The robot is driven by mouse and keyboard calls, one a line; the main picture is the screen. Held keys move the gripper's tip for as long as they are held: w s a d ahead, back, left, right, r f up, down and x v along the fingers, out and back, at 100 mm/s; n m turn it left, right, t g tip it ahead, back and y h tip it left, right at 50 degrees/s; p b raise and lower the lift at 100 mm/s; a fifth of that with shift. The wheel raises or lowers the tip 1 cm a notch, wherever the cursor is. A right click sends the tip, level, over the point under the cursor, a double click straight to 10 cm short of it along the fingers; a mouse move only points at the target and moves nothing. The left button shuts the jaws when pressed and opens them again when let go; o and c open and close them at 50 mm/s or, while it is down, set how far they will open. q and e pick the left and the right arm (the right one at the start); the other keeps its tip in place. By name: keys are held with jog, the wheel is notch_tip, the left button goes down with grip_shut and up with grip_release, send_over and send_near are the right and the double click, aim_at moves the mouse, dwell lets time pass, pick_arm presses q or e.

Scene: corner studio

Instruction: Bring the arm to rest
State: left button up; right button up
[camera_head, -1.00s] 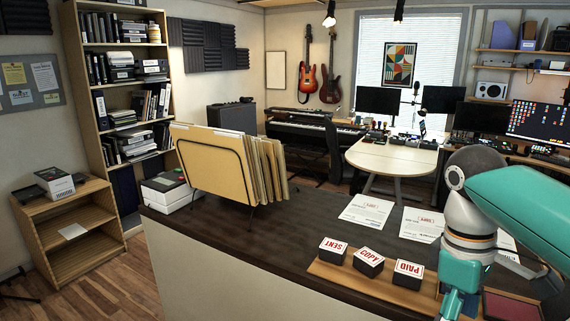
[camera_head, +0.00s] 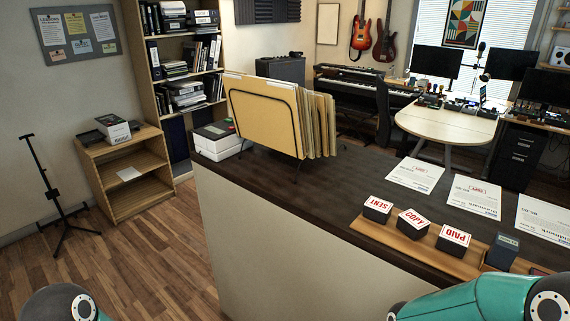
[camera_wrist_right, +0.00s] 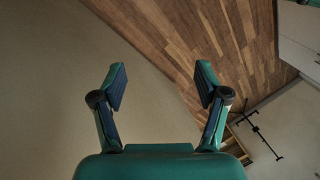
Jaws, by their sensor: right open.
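My right gripper (camera_wrist_right: 161,83) is open and empty in the right wrist view, its two fingers spread apart. A plain pale surface and the wood floor show beyond the fingers. In the head view, part of my right arm (camera_head: 480,300) is low at the bottom right, in front of the desk; its gripper is outside that view. Part of my left arm (camera_head: 60,304) shows at the bottom left corner, and its gripper is not visible. On the desk (camera_head: 290,185), stamps marked SENT (camera_head: 377,209), COPY (camera_head: 412,222) and PAID (camera_head: 454,240) stand with a dark stamp (camera_head: 502,252) on a wooden tray (camera_head: 398,242).
Printed papers (camera_head: 415,174) lie behind the stamps. A folder rack (camera_head: 268,118) stands at the desk's far left. A low shelf (camera_head: 128,172) and a black stand (camera_head: 62,205) are left, with open floor (camera_head: 150,255) between them and the desk.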

jog(key=s+a+f+m+t, duration=0.1)
jog(key=s+a+f+m, duration=0.3)
jog(key=s+f, duration=0.7)
jog(key=shift+s+f+m+y, duration=0.2)
jog(key=shift+s+m+y, duration=0.1)
jog(key=shift+s+y, duration=0.15)
